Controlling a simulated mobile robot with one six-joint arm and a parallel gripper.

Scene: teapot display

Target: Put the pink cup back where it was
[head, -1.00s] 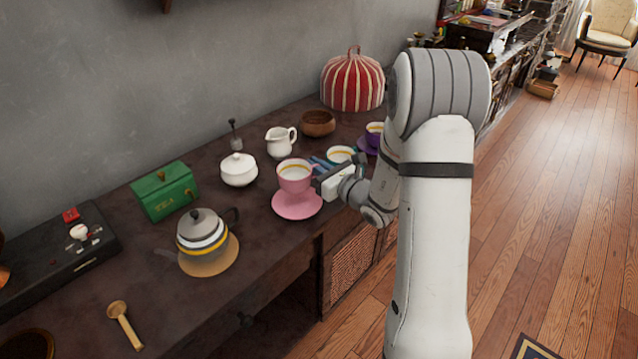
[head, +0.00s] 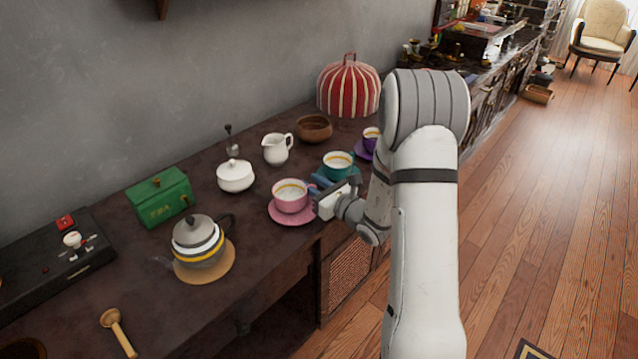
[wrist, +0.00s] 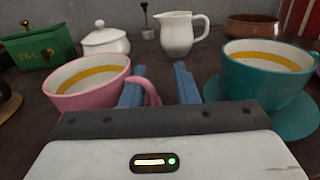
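The pink cup (head: 291,197), with a pale inside and a yellow band, sits upright on its pink saucer (head: 276,217) near the table's front edge. The right finger is beside the teal cup (wrist: 266,72). In the head view my gripper (head: 322,184) is just right of the pink cup.
The teal cup (head: 338,168) stands close on the gripper's right, with a purple cup (head: 371,138) beyond. A white sugar bowl (head: 235,177), white creamer (head: 277,149) and wooden bowl (head: 314,129) stand behind. A teapot (head: 198,243) and green tea box (head: 160,198) are left.

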